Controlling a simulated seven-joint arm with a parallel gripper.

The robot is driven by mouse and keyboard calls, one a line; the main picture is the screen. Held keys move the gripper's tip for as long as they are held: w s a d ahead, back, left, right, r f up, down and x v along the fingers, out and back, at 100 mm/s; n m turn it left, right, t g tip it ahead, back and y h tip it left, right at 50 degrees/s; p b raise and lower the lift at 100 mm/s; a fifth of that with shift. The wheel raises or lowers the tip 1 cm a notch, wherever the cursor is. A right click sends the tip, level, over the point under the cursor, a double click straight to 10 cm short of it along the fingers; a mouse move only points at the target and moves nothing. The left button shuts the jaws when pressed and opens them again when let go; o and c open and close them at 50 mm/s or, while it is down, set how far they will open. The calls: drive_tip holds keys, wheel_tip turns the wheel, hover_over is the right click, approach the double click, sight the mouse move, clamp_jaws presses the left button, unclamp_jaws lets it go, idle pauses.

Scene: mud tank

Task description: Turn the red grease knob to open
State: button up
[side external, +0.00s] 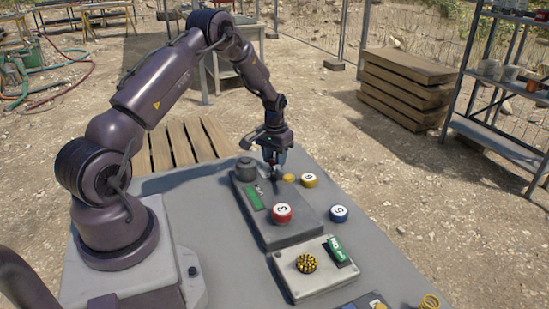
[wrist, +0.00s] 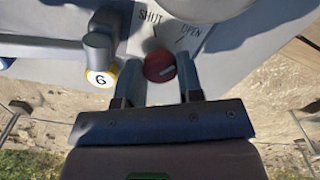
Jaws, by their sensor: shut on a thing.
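The red grease knob (wrist: 160,66) is a small round knob below the printed words SHUT (wrist: 150,17) and OPEN (wrist: 189,27) in the wrist view. A short line runs from each word towards it. My gripper (wrist: 161,78) has one finger on each side of the knob and is shut on it. In the side external view my gripper (side external: 273,172) points down at the far part of the grey box (side external: 290,236). The knob is hidden there behind the fingers. I cannot tell which word the knob points at.
A red cap marked 3 (side external: 282,212) stands on the box near my gripper. A yellow one marked 6 (side external: 309,180) and a blue one marked 5 (side external: 338,213) stand to the right. A pale box with a black-and-yellow knob (side external: 306,263) is nearer the camera.

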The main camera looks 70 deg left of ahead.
drive_tip(key=o, duration=0.9)
wheel_tip(320, 180, up, 13)
drive_tip(key=shift+r, duration=0.1)
idle(0.3)
drive_tip(key=s+d+r+m+t, duration=0.2)
drive_tip(key=s+d+r, duration=0.3)
drive_tip(key=d, duration=0.4)
drive_tip(key=s+d+r+m+t, duration=0.1)
drive_tip(key=s+d+r+m, duration=0.1)
drive_tip(key=s+d+r, duration=0.4)
drive_tip(key=s+d+r+m+t, duration=0.1)
drive_tip(key=s+d+r, duration=0.5)
drive_tip(key=d, duration=0.7)
drive_tip(key=shift+s+r+m+t, duration=0.1)
drive_tip(key=shift+s+m+t, duration=0.3)
drive_tip(key=shift+s+t, duration=0.6)
